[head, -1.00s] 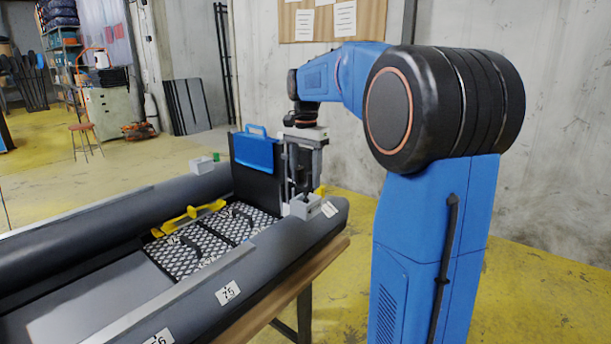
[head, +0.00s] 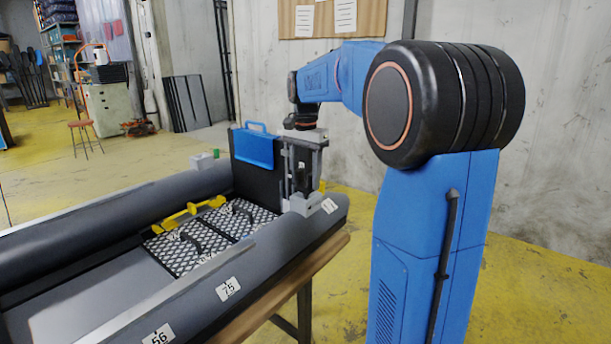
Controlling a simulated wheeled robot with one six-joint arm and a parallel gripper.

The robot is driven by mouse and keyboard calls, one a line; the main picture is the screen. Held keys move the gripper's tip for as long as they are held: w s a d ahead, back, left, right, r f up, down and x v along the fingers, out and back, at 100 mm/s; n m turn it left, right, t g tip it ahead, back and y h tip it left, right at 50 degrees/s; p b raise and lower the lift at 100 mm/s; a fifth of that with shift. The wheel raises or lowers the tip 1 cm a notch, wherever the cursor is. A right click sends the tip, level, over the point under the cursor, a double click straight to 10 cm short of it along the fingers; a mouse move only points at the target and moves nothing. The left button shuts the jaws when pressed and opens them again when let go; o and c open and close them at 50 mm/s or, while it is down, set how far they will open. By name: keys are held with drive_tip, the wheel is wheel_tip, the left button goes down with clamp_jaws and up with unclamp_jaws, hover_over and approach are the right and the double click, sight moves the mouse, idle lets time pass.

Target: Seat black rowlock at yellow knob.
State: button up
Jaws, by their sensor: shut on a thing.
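My gripper (head: 304,186) is over the near tube of the grey inflatable boat (head: 180,296), by the boat's black upright board. It is shut on the black rowlock (head: 304,176), a dark shape between the fingers. The rowlock's lower end is just above or inside a light grey mount block (head: 300,205) on the tube; I cannot tell which. The yellow knob (head: 322,186) shows just right of the fingers, behind the mount, and is partly hidden.
A second grey mount (head: 201,161) with a green knob (head: 216,154) sits on the far tube. A blue case (head: 252,148) hangs on the black board. Yellow bars and a patterned floor panel (head: 180,253) lie inside the boat. A wooden bench edge runs along the near side.

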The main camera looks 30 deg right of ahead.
sight(306, 187)
drive_tip(key=shift+f, duration=0.6)
idle(0.3)
drive_tip(key=o, duration=1.2)
drive_tip(key=shift+c, duration=0.2)
wheel_tip(306, 187, up, 17)
drive_tip(key=shift+r, duration=0.2)
drive_tip(key=shift+s, duration=0.1)
